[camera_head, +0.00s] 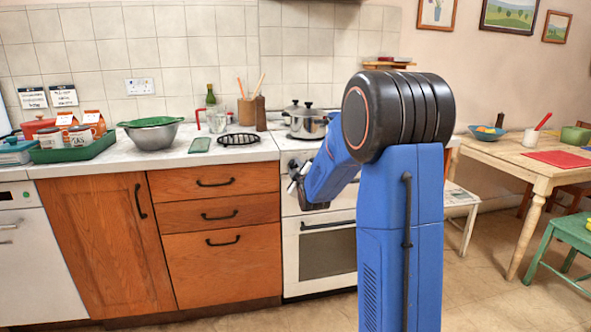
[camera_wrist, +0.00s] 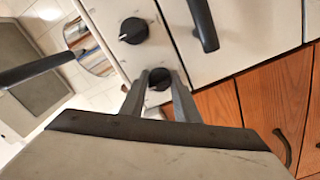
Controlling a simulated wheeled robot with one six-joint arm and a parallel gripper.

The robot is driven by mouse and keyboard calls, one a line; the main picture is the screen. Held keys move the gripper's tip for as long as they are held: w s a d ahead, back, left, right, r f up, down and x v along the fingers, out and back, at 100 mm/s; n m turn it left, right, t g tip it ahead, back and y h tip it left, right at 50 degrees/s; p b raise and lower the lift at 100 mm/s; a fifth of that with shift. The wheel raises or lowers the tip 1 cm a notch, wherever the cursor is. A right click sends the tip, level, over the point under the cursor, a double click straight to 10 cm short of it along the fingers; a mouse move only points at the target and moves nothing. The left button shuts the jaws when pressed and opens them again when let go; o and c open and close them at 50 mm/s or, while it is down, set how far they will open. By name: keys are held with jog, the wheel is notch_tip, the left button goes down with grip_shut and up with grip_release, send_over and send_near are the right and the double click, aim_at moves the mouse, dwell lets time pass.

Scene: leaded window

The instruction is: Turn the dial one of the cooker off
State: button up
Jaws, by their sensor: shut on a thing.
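The white cooker (camera_head: 290,258) stands right of the wooden cupboards, its front partly hidden by my blue arm. In the wrist view two black dials sit on its white front panel. One dial (camera_wrist: 134,31) is free, with a light pointer mark. The other dial (camera_wrist: 159,80) is between the fingertips of my gripper (camera_wrist: 160,82), which is shut on it. Its pointer cannot be made out. The head view shows my arm reaching to the cooker front, with the fingertips and dials too small or hidden to tell apart.
A black handle (camera_wrist: 202,24) projects from the cooker close to the dials. A steel pot (camera_head: 305,122) stands on the hob. The worktop to the left holds a colander bowl (camera_head: 151,136) and a black trivet (camera_head: 238,140). A wooden table (camera_head: 525,152) stands at the right.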

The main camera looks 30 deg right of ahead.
jog(key=shift+n, duration=0.5)
jog(key=o, duration=1)
jog(key=shift+o, duration=0.2)
jog(key=shift+s, duration=0.1)
jog(key=v, duration=1.7)
jog(key=shift+s+a, duration=0.1)
jog(key=shift+s, duration=0.05)
